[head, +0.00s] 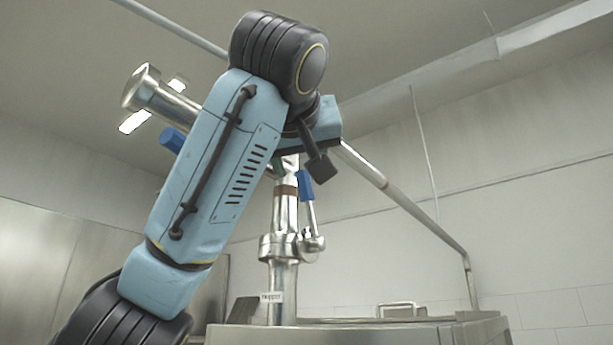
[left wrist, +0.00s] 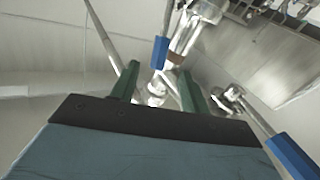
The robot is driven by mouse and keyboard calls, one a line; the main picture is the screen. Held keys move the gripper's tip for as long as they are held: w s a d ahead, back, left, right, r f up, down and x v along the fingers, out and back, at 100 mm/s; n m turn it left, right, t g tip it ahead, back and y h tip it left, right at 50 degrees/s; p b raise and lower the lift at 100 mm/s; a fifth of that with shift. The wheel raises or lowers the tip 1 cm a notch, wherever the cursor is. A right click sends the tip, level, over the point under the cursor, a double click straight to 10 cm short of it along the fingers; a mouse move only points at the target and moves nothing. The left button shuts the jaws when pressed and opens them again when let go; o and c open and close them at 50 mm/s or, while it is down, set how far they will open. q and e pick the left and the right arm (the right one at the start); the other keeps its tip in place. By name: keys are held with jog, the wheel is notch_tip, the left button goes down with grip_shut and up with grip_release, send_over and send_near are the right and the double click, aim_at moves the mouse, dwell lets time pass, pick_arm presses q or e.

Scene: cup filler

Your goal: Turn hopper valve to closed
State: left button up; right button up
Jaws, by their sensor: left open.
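A valve lever with a blue handle (head: 305,187) stands nearly upright beside the vertical metal pipe (head: 284,215), above a small label that seems to read "hopper" (head: 271,297). My left gripper (head: 280,166) is close to the left of this handle, mostly hidden behind my arm. In the left wrist view its green fingers (left wrist: 157,76) are apart. One blue handle (left wrist: 160,52) shows beyond the gap between them, and a lever with another blue handle (left wrist: 294,155) is at the right, outside the fingers. I cannot tell surely which of these is the hopper lever. My right gripper is not in view.
Another blue handle (head: 172,138) shows at the left behind my arm, near a metal pipe end (head: 142,88). A slanted pipe (head: 400,198) runs down to the right. A metal tank (head: 360,334) with a small handle stands below.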

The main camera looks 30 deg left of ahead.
aim_at(304, 184)
pick_arm(q)
jog(key=p+x, duration=0.4)
jog(key=shift+r, duration=0.2)
jog(key=p+x, duration=0.1)
jog(key=x, duration=0.4)
jog(key=shift+w+a+f+p, duration=0.1)
jog(key=shift+f+p, duration=0.05)
jog(key=shift+p, duration=0.15)
jog(key=shift+w+a, duration=0.15)
jog(key=shift+w, duration=0.2)
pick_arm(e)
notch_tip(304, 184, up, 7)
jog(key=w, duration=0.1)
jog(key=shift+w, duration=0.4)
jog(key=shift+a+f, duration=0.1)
pick_arm(q)
grip_shut()
